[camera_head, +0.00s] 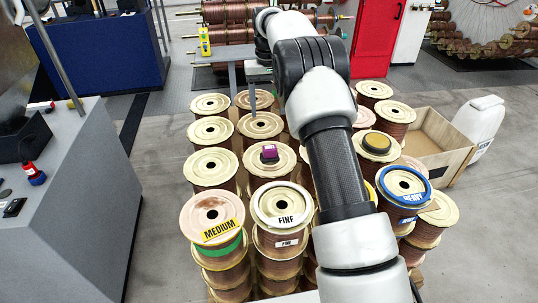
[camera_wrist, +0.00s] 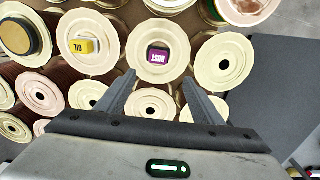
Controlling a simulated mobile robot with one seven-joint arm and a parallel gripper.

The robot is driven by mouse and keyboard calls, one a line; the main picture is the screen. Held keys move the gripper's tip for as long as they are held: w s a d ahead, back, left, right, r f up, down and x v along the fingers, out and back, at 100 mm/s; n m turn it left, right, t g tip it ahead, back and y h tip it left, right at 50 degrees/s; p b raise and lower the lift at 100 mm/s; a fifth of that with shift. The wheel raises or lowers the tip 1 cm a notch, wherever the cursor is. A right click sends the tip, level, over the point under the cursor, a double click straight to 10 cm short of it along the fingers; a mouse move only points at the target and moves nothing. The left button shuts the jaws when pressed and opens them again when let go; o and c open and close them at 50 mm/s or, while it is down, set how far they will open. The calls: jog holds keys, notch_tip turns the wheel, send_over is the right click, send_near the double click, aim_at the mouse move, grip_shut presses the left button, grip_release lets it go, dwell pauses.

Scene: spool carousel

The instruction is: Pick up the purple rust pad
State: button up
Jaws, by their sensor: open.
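The purple rust pad (camera_head: 269,153) is a small block with a dark top patch, lying on the pale top flange of a spool (camera_head: 270,170) in the middle of the group. In the wrist view the purple rust pad (camera_wrist: 158,53) shows lettering and lies just beyond the fingertips, roughly centred between them. My gripper (camera_wrist: 159,77) is open and empty, with its two grey fingers spread.
A yellow pad (camera_wrist: 85,45) lies on the neighbouring spool. A dark disc (camera_head: 377,142) sits on a spool at right. Front spools bear a MEDIUM label (camera_head: 219,230) and a FINE label (camera_head: 287,220). A grey cabinet (camera_head: 85,200) stands left; an open wooden crate (camera_head: 440,165) stands right.

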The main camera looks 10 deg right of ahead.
jog(key=b, duration=0.1)
send_near(270, 147)
jog(key=f, duration=0.5)
jog(key=shift+w+a+f, duration=0.1)
jog(key=shift+w+a, duration=0.05)
jog(key=shift+a, duration=0.1)
jog(key=shift+d+f, duration=0.2)
jog(key=shift+f, duration=2.55)
jog(key=c, duration=0.9)
jog(key=shift+o, duration=0.2)
notch_tip(270, 147, up, 10)
jog(key=shift+r, duration=0.1)
jog(key=o, duration=0.4)
jog(key=shift+c, duration=1.4)
jog(key=shift+s, duration=0.2)
